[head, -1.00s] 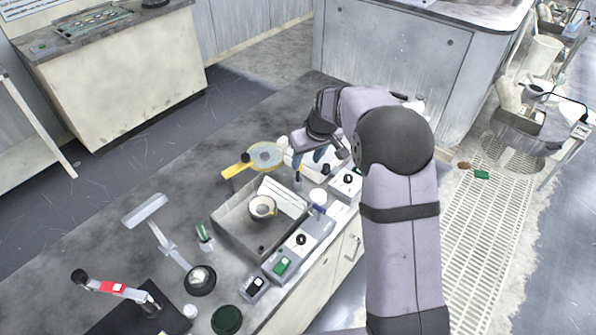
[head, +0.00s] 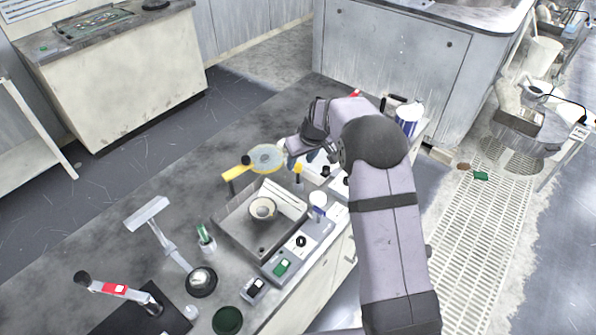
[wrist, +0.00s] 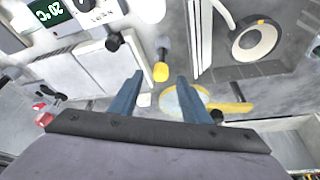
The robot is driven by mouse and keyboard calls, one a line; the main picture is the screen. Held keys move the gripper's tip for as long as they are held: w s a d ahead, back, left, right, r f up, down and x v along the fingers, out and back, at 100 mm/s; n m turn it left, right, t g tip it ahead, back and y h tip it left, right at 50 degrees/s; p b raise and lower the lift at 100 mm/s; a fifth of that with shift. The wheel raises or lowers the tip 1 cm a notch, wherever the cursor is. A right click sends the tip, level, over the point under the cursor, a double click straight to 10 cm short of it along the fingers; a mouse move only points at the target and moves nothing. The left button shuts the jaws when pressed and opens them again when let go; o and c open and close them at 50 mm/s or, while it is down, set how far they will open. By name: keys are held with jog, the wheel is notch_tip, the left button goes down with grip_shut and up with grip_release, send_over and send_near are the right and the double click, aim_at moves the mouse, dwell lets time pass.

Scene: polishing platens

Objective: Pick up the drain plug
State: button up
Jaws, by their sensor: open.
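My gripper (head: 303,160) is open and empty, its blue fingers pointing down over the bench near the round yellow-rimmed plate. In the wrist view my gripper (wrist: 159,80) shows both fingers apart. A small yellow-ended piece with a dark other end (wrist: 161,70) appears between the fingertips, apart from them; it shows in the head view as a yellow-topped piece (head: 298,170). I cannot tell for certain whether this or another small part is the drain plug. A pale ring-shaped cup (head: 263,208) sits in the grey tray (head: 228,232).
The yellow-handled round plate (head: 266,157) lies beyond the tray. Control boxes (head: 283,266) with knobs line the bench's front edge. A blue and white container (head: 408,116) stands behind my arm. The bench left of the tray has bare room.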

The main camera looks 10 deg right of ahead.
aim_at(298, 165)
jog(key=shift+p+x, duration=0.75)
jog(key=shift+x, duration=1.35)
jog(key=shift+a, duration=0.1)
grip_shut()
